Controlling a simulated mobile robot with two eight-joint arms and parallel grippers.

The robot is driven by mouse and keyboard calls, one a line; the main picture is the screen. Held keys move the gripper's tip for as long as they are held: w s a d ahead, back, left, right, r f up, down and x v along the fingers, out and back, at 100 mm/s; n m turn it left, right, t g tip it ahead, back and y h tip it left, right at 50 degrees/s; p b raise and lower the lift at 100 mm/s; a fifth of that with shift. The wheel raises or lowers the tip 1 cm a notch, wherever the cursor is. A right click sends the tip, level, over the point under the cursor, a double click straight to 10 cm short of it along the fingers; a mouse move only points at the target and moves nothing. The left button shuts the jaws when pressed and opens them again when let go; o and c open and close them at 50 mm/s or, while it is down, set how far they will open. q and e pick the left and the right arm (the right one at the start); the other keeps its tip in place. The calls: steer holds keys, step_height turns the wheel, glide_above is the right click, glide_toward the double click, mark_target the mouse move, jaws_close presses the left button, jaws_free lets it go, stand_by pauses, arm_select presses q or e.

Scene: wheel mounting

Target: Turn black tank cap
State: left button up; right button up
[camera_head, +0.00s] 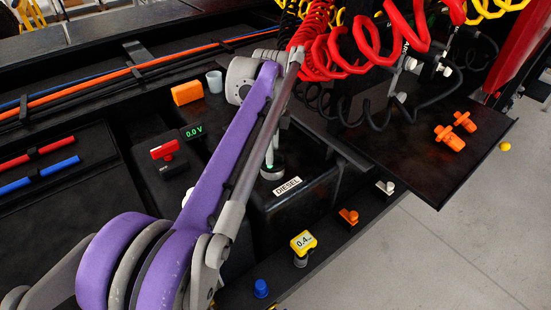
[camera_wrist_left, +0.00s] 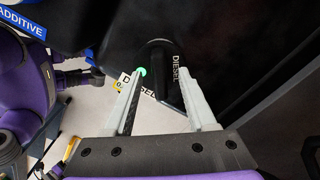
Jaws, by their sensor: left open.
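The black tank (camera_head: 300,210) with a white DIESEL label (camera_head: 288,186) stands in the middle of the head view. Its black cap (camera_head: 279,166) is on the top, partly hidden by my left gripper (camera_head: 270,158), which points down at it. In the left wrist view the round black cap (camera_wrist_left: 160,52) has DIESEL lettering. The fingertips of my left gripper (camera_wrist_left: 163,76) are open, one to each side of the cap's raised grip. I cannot tell whether they touch it. A small green light shows beside the left finger. My right gripper is not in view.
Red and black coiled hoses (camera_head: 345,45) hang behind the tank to the right. A dark plate (camera_head: 420,150) carries orange fittings (camera_head: 449,138). A yellow gauge (camera_head: 303,242) and a blue cap (camera_head: 261,288) sit in front. A blue ADDITIVE label (camera_wrist_left: 20,20) shows in the wrist view.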

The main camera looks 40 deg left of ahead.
arm_select(q)
step_height(320, 180, up, 11)
steer(key=p, duration=0.1)
steer(key=shift+p, duration=0.35)
steer(key=shift+f, duration=0.15)
steer(key=s+d+f+n+t+p, duration=0.1)
steer(key=s+d+f+n+t, duration=0.1)
steer(key=s+d+f+n, duration=0.4)
steer(key=s+d+f+n+t+p, duration=0.2)
steer(key=s+d+f+n, duration=0.5)
steer(key=s+d+f, duration=0.4)
step_height(320, 180, down, 6)
steer(key=shift+r+t, duration=0.2)
steer(key=shift+t, duration=0.5)
stand_by(0.4)
